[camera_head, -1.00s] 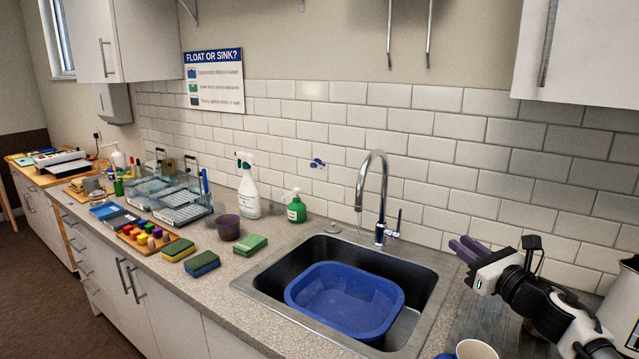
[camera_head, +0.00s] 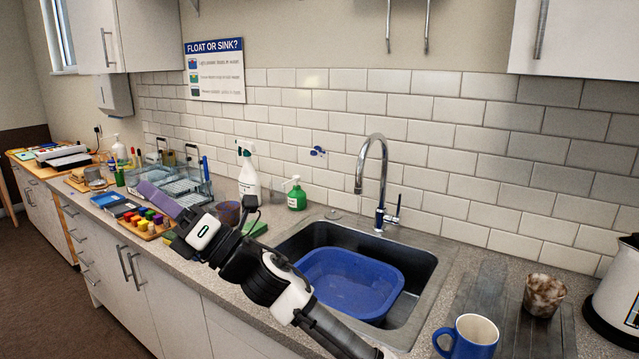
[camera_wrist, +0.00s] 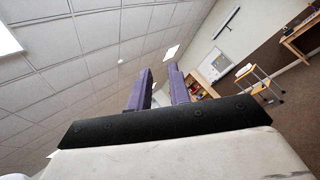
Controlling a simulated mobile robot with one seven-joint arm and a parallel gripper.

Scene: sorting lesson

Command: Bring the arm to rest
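My arm reaches in from the bottom edge across the sink's front left corner. In the wrist view the two fingers (camera_wrist: 160,88) stand apart with an empty gap between them, so the gripper is open and holds nothing. The wrist camera looks towards the ceiling and the far room. The arm hides part of the counter and the sponges.
The sink (camera_head: 425,262) holds a blue basin (camera_head: 350,285). A blue mug (camera_head: 470,338) and a mottled cup (camera_head: 543,295) stand to its right, near a white kettle (camera_head: 615,300). A spray bottle (camera_head: 249,178), green soap bottle (camera_head: 297,197) and block tray (camera_head: 148,232) stand at left.

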